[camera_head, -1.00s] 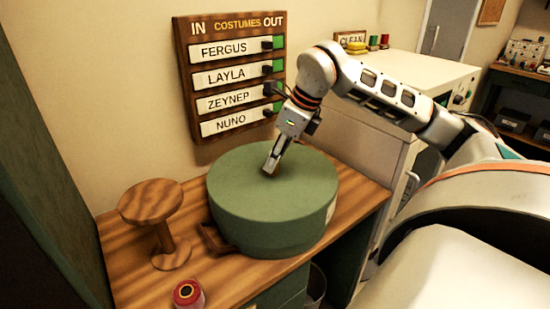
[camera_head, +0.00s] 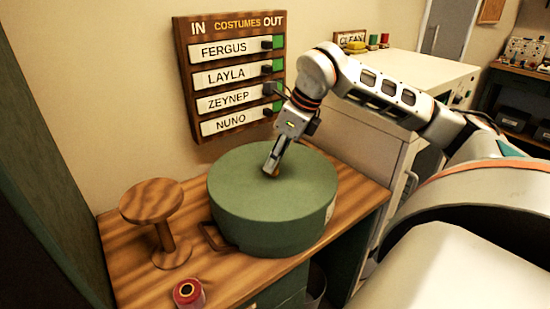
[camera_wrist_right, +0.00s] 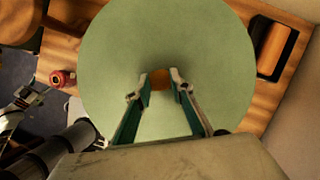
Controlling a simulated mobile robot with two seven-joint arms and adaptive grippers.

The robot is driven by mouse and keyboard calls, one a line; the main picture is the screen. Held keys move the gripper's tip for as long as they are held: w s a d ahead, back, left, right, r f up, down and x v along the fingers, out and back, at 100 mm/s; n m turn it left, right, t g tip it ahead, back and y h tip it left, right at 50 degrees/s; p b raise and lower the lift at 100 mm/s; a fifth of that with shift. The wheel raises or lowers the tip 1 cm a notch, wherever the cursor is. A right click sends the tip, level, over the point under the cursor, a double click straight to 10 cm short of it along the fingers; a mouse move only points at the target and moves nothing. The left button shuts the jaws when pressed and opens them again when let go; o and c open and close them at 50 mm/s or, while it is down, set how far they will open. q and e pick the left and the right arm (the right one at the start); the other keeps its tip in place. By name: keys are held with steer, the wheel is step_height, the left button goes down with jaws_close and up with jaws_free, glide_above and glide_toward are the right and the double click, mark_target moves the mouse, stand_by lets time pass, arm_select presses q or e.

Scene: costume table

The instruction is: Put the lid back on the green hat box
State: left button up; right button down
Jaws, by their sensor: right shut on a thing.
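The round green lid (camera_head: 248,178) lies level over the green hat box (camera_head: 275,238) on the wooden table, and they look lined up. I cannot tell whether the lid is fully seated. My right gripper (camera_head: 271,170) points down at the middle of the lid, shut on its small orange-brown knob. In the right wrist view the fingers (camera_wrist_right: 160,82) stand either side of the knob (camera_wrist_right: 158,78), with the lid (camera_wrist_right: 110,60) spread below. A brown handle (camera_head: 212,238) shows at the box's lower left. Grey mechanical parts at the wrist view's left edge may be my left gripper.
A wooden stand (camera_head: 152,203) with a round top is left of the box, and a red spool (camera_head: 188,293) lies at the table's front. A costume board (camera_head: 230,75) hangs behind. A white-topped cabinet (camera_head: 410,75) stands at the right.

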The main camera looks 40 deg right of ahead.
stand_by(0.3)
steer(key=c, duration=1.2)
jaws_free()
